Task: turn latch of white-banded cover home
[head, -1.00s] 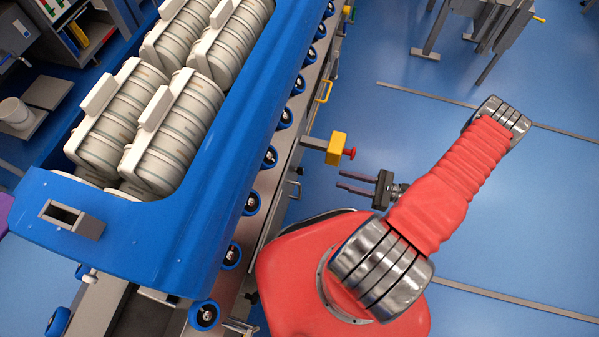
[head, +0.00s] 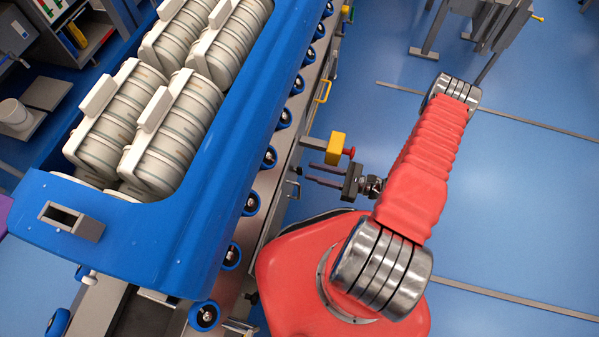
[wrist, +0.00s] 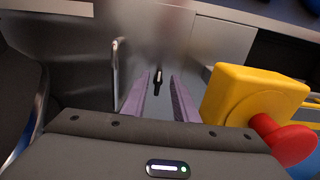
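My gripper (head: 308,171) is open, its two slim purple-grey fingers pointing at the side of the conveyor frame. In the wrist view the gripper (wrist: 163,88) has a small dark knob with a light mark, possibly the latch (wrist: 158,80), showing between its fingertips. The fingers look apart from it. It sits on a grey metal panel (wrist: 165,40), possibly the cover. A white band (wrist: 50,6) shows at the top left of the wrist view. The latch cannot be made out in the head view.
A yellow box with a red button (head: 337,145) is close by the fingers; the box (wrist: 250,95) fills the right of the wrist view. A metal bar handle (wrist: 117,70) stands left. A blue carrier (head: 190,195) with whitish tubs sits on the conveyor. Floor at right is open.

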